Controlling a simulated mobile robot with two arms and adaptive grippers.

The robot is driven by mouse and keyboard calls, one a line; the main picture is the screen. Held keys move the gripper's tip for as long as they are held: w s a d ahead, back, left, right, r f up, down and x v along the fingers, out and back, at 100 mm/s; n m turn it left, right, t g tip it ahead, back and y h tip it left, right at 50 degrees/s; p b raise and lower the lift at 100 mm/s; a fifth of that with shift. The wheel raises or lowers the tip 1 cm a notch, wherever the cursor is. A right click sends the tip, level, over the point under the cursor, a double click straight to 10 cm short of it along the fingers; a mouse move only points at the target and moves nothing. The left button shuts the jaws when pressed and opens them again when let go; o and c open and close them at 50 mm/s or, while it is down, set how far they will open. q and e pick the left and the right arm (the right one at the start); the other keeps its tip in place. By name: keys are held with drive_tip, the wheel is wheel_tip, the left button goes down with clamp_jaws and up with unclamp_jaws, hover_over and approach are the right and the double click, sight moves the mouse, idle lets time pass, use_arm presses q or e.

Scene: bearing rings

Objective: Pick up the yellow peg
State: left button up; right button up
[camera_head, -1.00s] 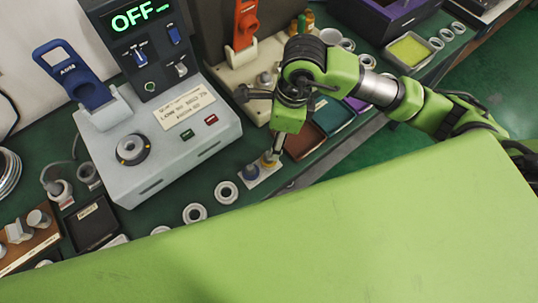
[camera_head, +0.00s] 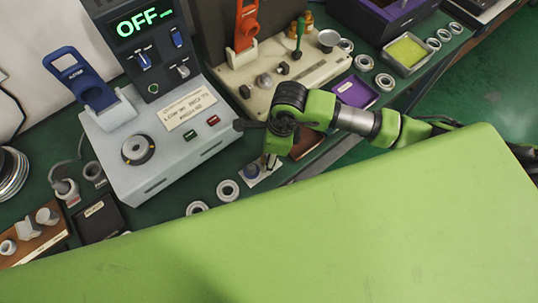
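The yellow peg cannot be made out clearly; my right gripper's fingers cover the spot beside the blue peg where yellow showed earlier. The blue peg (camera_head: 251,170) stands on a small white plate (camera_head: 256,182) in front of the grey machine. My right gripper (camera_head: 271,161) points down over the right part of that plate, with its fingertips at plate height or close to it. Whether the fingers are open or shut on the peg is too small and hidden to tell. My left gripper is not in view.
The grey machine (camera_head: 170,165) with an OFF display stands just left of my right gripper. Bearing rings (camera_head: 228,190) lie left of the plate. A beige fixture (camera_head: 262,97) is behind, and a brown tray (camera_head: 306,143) and purple tray (camera_head: 354,92) are to the right.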

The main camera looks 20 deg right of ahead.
drive_tip(key=c, duration=1.2)
clamp_jaws()
drive_tip(key=shift+r, duration=0.1)
